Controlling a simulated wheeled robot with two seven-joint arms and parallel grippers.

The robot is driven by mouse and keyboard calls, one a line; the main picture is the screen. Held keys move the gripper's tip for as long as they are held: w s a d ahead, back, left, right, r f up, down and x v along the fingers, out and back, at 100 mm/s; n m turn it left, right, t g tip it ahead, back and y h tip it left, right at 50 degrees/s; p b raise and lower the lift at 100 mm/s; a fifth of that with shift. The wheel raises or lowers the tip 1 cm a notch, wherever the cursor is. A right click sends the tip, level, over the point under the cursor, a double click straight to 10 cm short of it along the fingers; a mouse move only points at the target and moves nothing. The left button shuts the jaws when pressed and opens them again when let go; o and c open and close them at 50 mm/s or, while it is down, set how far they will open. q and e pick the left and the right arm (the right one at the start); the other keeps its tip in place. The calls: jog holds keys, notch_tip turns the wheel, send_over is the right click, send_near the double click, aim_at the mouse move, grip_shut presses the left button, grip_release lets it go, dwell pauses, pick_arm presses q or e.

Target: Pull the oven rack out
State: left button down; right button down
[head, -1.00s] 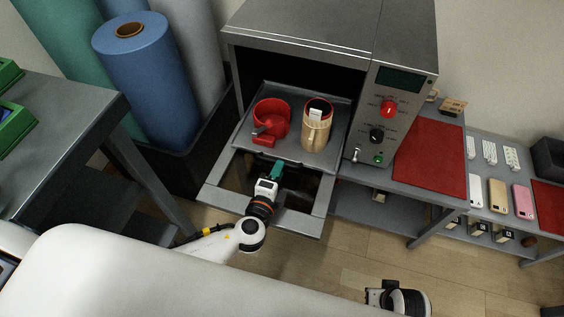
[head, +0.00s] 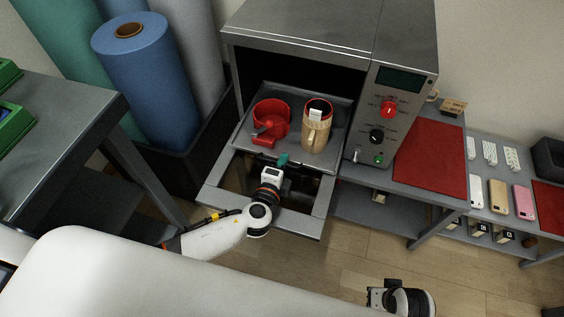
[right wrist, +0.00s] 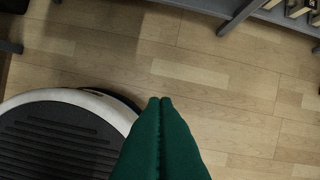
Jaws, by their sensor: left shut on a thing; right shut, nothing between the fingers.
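The oven rack (head: 293,142) is a grey metal sheet that sticks part-way out of the oven's open front. A red mug (head: 270,118) and a tan mug (head: 317,132) stand on it. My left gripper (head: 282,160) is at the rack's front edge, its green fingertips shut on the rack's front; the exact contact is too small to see. My right gripper (right wrist: 166,102) is shut and empty, over the floor; in the head view its wrist shows low right.
The oven (head: 310,25) has a control panel with knobs on its right. A frame with an opening lies below the rack. A red mat (head: 430,153) and phones are on the right bench. Blue and green rolls (head: 150,80) stand at the left. The floor in front is clear.

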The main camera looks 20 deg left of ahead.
pick_arm(q)
jog(key=s, duration=0.3)
jog(key=shift+s+f, duration=0.15)
jog(key=shift+s, duration=0.6)
pick_arm(e)
jog(key=shift+r, duration=0.5)
pick_arm(q)
jog(key=c, duration=1.5)
grip_release()
jog(key=shift+c, duration=0.2)
